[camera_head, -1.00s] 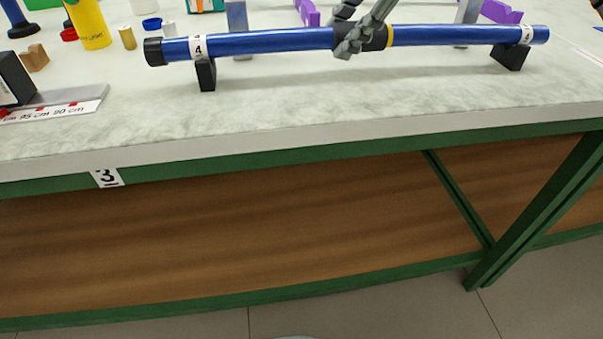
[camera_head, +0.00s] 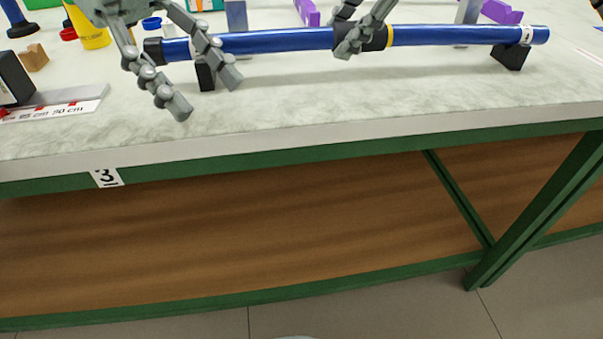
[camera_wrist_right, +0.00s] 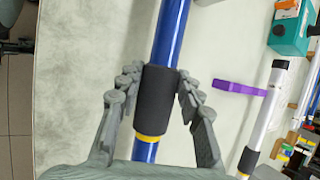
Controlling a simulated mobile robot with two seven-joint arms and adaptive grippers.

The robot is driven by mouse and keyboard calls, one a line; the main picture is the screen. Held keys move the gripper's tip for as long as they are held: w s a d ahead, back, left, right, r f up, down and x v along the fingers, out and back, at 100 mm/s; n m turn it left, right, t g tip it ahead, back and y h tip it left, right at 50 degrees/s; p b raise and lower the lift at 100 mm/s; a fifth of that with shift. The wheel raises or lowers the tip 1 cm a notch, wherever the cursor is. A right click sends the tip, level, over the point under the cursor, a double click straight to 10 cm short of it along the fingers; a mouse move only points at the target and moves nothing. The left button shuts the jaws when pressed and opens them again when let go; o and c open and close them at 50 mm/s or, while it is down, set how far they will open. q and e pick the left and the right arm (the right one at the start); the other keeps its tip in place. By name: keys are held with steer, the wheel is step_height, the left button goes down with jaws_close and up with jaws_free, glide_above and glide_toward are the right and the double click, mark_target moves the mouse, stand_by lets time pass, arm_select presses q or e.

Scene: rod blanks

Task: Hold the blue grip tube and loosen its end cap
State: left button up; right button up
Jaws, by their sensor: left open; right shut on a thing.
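The blue grip tube (camera_head: 275,40) lies lengthwise near the table's front edge, on black supports at both ends. Its black end cap (camera_head: 153,51) is at the left end. My right gripper (camera_head: 346,50) is shut around the black sleeve (camera_head: 376,37) at the tube's middle. In the right wrist view the fingers stand on both sides of the sleeve (camera_wrist_right: 156,100). My left gripper (camera_head: 208,100) is open near the cap end, its fingers spread and pointing down and forward. It hides the tube's left label, and I cannot tell whether it touches the tube.
A yellow bottle (camera_head: 92,38), a red cap (camera_head: 69,34) and a small wooden block (camera_head: 34,57) stand at the back left. A dark block (camera_head: 14,78) and a printed scale (camera_head: 55,112) lie at the left. The front table strip (camera_head: 330,95) is clear.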

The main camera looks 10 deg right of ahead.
arm_select(q)
steer(key=s+d+f+n+h, duration=0.3)
steer(key=s+d, duration=0.6)
steer(key=s, duration=0.3)
steer(key=shift+f+h, duration=0.4)
steer(key=shift+f, duration=0.2)
